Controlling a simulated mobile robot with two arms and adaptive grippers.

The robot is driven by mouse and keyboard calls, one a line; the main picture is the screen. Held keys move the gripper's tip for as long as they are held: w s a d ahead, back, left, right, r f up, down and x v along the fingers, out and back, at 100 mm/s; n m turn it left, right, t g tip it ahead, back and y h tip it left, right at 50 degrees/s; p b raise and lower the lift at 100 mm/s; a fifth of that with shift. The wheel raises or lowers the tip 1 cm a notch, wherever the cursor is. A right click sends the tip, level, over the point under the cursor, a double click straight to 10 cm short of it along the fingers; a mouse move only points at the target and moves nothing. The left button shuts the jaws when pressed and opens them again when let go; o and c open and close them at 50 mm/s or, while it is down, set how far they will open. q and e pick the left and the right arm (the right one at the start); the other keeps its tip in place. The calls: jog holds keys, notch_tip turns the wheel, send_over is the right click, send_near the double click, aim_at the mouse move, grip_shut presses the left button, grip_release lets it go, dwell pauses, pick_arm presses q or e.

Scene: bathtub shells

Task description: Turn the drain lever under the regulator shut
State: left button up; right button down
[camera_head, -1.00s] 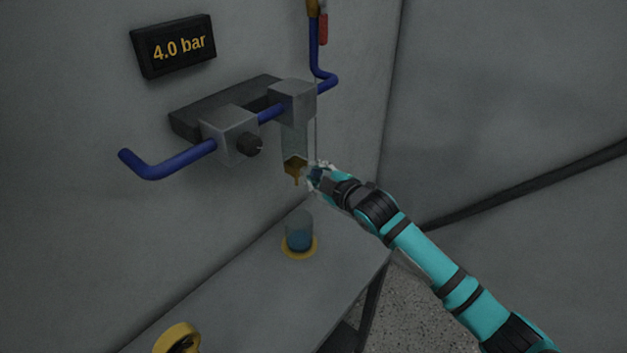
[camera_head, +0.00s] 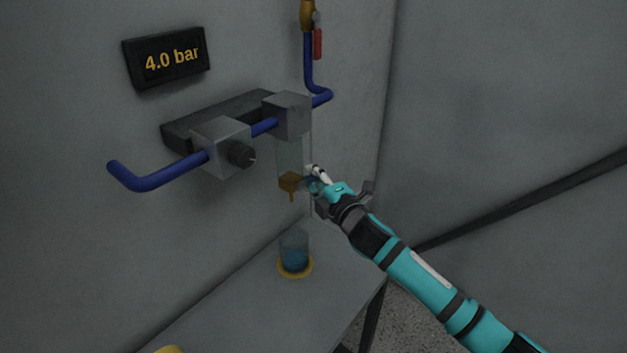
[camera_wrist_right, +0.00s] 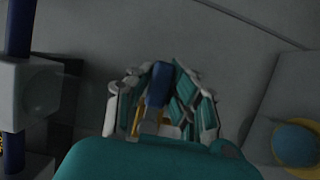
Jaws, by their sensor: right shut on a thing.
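The regulator (camera_head: 222,147) is a grey block with a black knob (camera_head: 242,154) on a blue pipe. Beside it a second grey block (camera_head: 287,115) carries a clear bowl (camera_head: 289,155) with a brass drain (camera_head: 290,182) at its bottom. My right gripper (camera_head: 314,178) is at the right side of this drain. In the right wrist view its fingers (camera_wrist_right: 160,105) are shut around the blue drain lever (camera_wrist_right: 158,84), with brass showing between them. The fingers hide most of the lever in the head view. My left gripper is out of view.
A clear cup (camera_head: 294,251) with blue liquid stands on a yellow ring (camera_head: 309,266) on the bench below the drain. A display (camera_head: 165,57) reads 4.0 bar. A red-handled valve (camera_head: 317,43) is on the pipe above. The bench top (camera_head: 240,315) is mostly clear.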

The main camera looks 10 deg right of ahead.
jog(key=shift+f, duration=0.15)
jog(key=c, duration=1.2)
grip_release()
jog(key=v, duration=1.2)
